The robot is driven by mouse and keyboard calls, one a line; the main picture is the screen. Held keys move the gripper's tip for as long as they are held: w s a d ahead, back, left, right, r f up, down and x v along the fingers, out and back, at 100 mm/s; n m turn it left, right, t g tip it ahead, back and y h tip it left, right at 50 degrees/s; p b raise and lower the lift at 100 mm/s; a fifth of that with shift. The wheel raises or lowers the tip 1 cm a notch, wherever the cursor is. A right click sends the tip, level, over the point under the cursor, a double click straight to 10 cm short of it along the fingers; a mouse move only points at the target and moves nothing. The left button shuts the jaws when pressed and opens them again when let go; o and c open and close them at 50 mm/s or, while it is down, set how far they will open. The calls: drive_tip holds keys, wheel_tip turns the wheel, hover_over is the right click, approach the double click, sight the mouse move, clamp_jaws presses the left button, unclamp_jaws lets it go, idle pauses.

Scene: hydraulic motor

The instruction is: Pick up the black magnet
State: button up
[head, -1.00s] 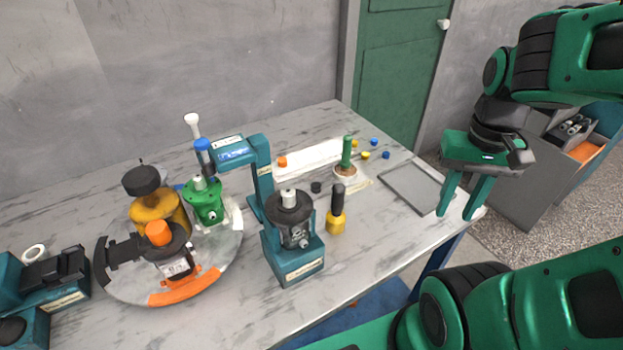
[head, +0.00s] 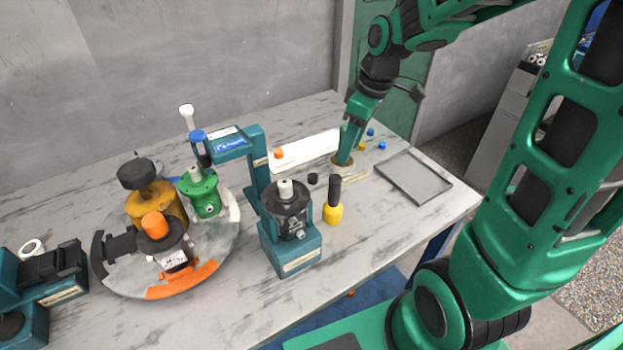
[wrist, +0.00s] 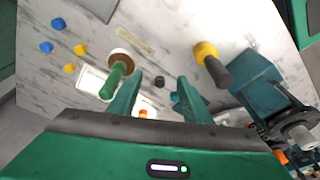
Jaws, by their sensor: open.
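A small black cylinder, the black magnet (head: 313,178), stands on the marble table to the right of the teal press. In the wrist view the black magnet (wrist: 159,81) shows in the gap between my two fingers, beyond the tips. My gripper (head: 344,158) is open, above the table and to the right of the magnet in the head view. It points down and hides most of the green-handled tool (wrist: 118,78), which stands beside my left finger in the wrist view.
The teal press (head: 290,245) with a black motor stands left of the magnet. A yellow tool with a black handle (head: 333,213) stands close in front. Blue and yellow pieces lie behind at the right. A grey tray (head: 414,177) lies at the right edge.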

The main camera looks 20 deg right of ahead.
drive_tip(key=w+a+f+n, duration=0.2)
drive_tip(key=w+a+n, duration=0.1)
drive_tip(key=w+a, duration=0.1)
hover_over(313, 176)
drive_tip(key=s+d, duration=0.1)
drive_tip(key=d, duration=0.1)
drive_tip(key=f, duration=0.3)
drive_tip(key=shift+s+a+f+y, duration=0.15)
drive_tip(key=shift+a+f+y, duration=0.1)
drive_tip(key=shift+f+y, duration=0.15)
drive_tip(key=shift+x, duration=3.05)
drive_tip(key=shift+d, duration=0.1)
drive_tip(key=c, duration=1.1)
